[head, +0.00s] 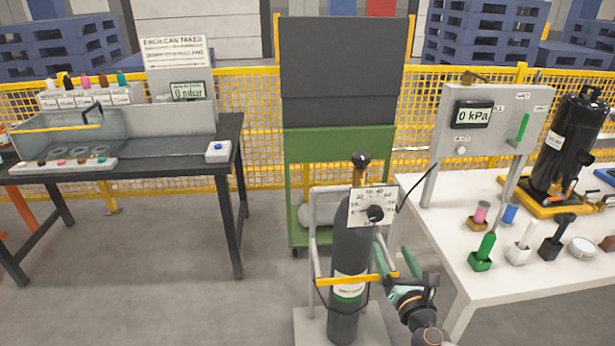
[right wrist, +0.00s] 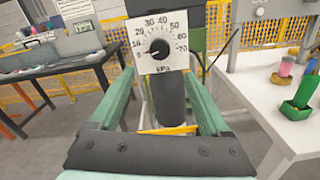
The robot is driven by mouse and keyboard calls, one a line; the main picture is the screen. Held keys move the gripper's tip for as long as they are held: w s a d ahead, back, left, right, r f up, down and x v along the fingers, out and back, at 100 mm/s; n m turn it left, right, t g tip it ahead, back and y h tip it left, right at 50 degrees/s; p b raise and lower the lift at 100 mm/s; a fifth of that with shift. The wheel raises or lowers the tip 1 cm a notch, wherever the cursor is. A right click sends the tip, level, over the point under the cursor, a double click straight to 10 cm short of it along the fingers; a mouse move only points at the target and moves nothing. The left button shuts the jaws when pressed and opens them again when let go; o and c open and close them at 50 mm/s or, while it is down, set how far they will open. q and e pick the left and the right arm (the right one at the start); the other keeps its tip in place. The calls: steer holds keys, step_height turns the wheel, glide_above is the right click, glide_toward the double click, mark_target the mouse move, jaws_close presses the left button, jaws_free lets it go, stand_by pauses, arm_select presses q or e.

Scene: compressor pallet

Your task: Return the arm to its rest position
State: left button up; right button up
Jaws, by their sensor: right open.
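My right gripper (head: 384,262) is beside the dark gas cylinder (head: 346,255), just right of it and below its dial plate in the head view. In the right wrist view its two green fingers (right wrist: 158,108) stand wide apart with nothing held between them. The white dial plate (head: 373,207) with a black knob (head: 376,213) is ahead of the fingers; the wrist view shows the knob (right wrist: 159,48) pointing near the low end of a kPa scale. My left gripper does not show.
The cylinder stands on a trolley with a yellow bar (head: 355,279). A white table (head: 480,292) at the right holds a panel reading 0 kPa (head: 472,115), a black compressor (head: 568,140) and several coloured fittings. A dark bench (head: 110,175) is at the left.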

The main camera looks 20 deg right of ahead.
steer(key=s+a+f+m+g+y, duration=0.1)
steer(key=s+a+f+m+g, duration=0.1)
steer(key=s+a+f+m, duration=0.35)
steer(key=s+a+f+m+g+y, duration=0.25)
steer(key=f+m, duration=0.35)
steer(key=f, duration=0.3)
steer(key=s+a+f+m+g+y, duration=0.1)
steer(key=s+a+f+m, duration=0.2)
steer(key=s+a+m, duration=0.2)
steer(key=s+a+f+m+g+y, duration=0.2)
steer(key=s+a+f+m, duration=0.2)
steer(key=s+m, duration=0.5)
steer(key=a+m, duration=0.2)
steer(key=m, duration=0.1)
steer(key=shift+a+g, duration=0.1)
steer(key=shift+g, duration=0.25)
steer(key=shift+c, duration=0.2)
